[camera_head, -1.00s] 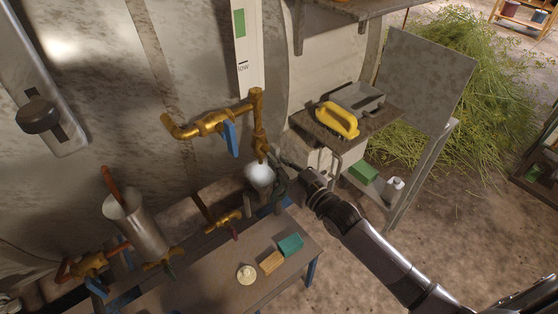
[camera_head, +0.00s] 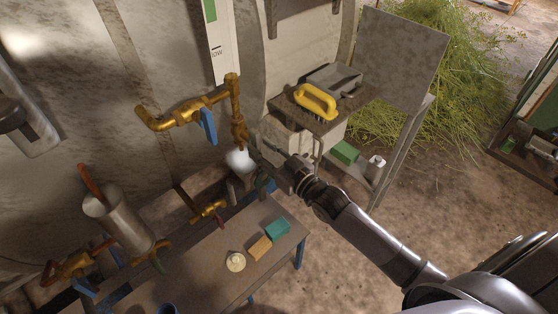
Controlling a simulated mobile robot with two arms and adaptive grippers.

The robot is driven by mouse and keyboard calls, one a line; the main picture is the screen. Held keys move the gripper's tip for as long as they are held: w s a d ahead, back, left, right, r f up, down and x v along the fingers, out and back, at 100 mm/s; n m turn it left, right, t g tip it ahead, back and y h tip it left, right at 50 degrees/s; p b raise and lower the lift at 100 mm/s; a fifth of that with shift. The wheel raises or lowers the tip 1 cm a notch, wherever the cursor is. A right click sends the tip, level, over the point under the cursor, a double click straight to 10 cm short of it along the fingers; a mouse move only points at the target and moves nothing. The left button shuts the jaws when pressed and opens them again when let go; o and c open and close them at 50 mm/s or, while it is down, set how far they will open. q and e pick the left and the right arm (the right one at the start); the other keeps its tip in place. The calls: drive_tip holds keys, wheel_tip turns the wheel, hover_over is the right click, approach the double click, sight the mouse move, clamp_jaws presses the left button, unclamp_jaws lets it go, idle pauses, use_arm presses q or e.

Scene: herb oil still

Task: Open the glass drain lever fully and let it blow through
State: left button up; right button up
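A brass valve assembly (camera_head: 232,104) sits on the wall below a white gauge strip (camera_head: 217,45) marked "low". A blue lever (camera_head: 208,126) hangs down from its horizontal branch. The brass outlet points down at a white puff (camera_head: 238,160), which looks like steam, over a grey cup-like vessel (camera_head: 242,182). My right gripper (camera_head: 266,178) is beside this vessel, on its right, below the outlet and apart from the blue lever. Its fingers are dark and partly lost against the vessel, so I cannot tell whether they grip it. My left gripper is not in view.
A bench (camera_head: 200,265) below holds a teal block (camera_head: 278,229), a tan block (camera_head: 259,247) and a cream round item (camera_head: 235,262). A metal cylinder (camera_head: 125,222) and more brass valves stand at left. A stand at right carries a yellow-handled brush (camera_head: 316,101).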

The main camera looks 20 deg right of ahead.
drive_tip(key=v, duration=1)
drive_tip(key=shift+s, duration=0.25)
drive_tip(key=shift+d, duration=0.1)
drive_tip(key=s+d+f+m+g+h, duration=0.1)
drive_tip(key=s+d+f+g+h, duration=0.15)
drive_tip(key=f, duration=0.85)
drive_tip(key=s+d+f+g+h, duration=0.1)
drive_tip(key=s+d+f+g, duration=0.15)
drive_tip(key=f, duration=0.75)
drive_tip(key=s+d+f+m+g+h, duration=0.1)
drive_tip(key=s+d+f+g+h, duration=0.15)
drive_tip(key=f, duration=0.85)
drive_tip(key=s+a+f+g, duration=0.2)
drive_tip(key=s+f+g, duration=0.2)
drive_tip(key=s+f, duration=1)
drive_tip(key=s+a+f+g, duration=0.2)
drive_tip(key=s+f, duration=0.1)
drive_tip(key=s, duration=0.6)
drive_tip(key=s+a+f+g, duration=0.1)
drive_tip(key=s+f, duration=0.3)
drive_tip(key=s, duration=0.4)
drive_tip(key=shift+s+a+f+g, duration=0.25)
drive_tip(key=shift+s+a+g, duration=0.15)
drive_tip(key=shift+g, duration=0.35)
